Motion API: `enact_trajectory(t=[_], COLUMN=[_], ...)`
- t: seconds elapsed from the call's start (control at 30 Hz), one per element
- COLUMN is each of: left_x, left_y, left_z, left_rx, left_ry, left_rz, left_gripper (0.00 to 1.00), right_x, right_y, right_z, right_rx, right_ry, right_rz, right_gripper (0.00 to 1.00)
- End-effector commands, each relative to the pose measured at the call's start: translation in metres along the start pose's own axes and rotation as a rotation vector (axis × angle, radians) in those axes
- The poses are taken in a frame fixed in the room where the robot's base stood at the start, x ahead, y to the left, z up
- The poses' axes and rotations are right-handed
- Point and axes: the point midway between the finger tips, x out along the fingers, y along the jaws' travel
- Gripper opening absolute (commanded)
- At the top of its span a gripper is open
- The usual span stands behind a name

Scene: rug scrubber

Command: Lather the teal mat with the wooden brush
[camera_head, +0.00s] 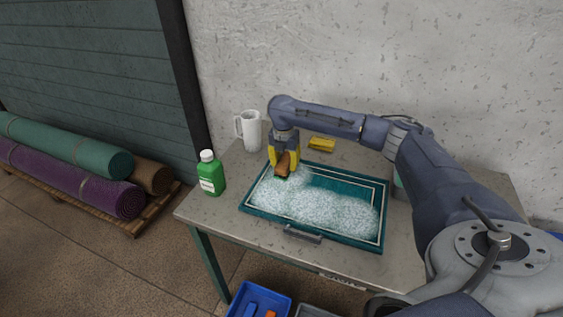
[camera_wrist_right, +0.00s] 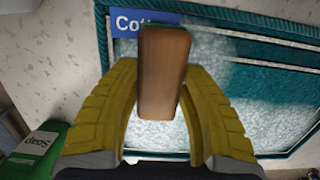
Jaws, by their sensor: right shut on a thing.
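The teal mat (camera_head: 378,185) lies on the table with light border lines, and white lather (camera_head: 312,205) covers much of its left, middle and front. The mat also shows in the right wrist view (camera_wrist_right: 285,55). My right gripper (camera_head: 284,163) is over the mat's back left corner. Its yellow fingers are shut on the wooden brush (camera_wrist_right: 165,70), whose brown block also shows in the head view (camera_head: 283,166). The brush's bristles are hidden, so I cannot tell whether they touch the mat. My left gripper is not in view.
A green soap bottle (camera_head: 210,174) stands left of the mat. A white pitcher (camera_head: 250,130) and a yellow sponge (camera_head: 322,143) are behind it. A blue label (camera_wrist_right: 140,22) lies at the mat's edge. A blue bin (camera_head: 258,300) sits below the table's front. Rolled rugs (camera_head: 75,150) lie at left.

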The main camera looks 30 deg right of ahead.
Motion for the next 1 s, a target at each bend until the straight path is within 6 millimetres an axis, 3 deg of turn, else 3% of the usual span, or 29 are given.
enact_trajectory(t=[0.6, 1.0], left_x=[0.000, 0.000], left_y=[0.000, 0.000], left_z=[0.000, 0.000], left_rx=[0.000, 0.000], left_ry=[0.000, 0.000], left_rz=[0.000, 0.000], left_gripper=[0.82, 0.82], right_x=[0.001, -0.001], right_y=[-0.043, -0.043], right_z=[0.000, 0.000], right_rx=[-0.001, -0.001], right_ry=[0.001, 0.001], right_rz=[-0.009, -0.006], right_gripper=[0.00, 0.00])
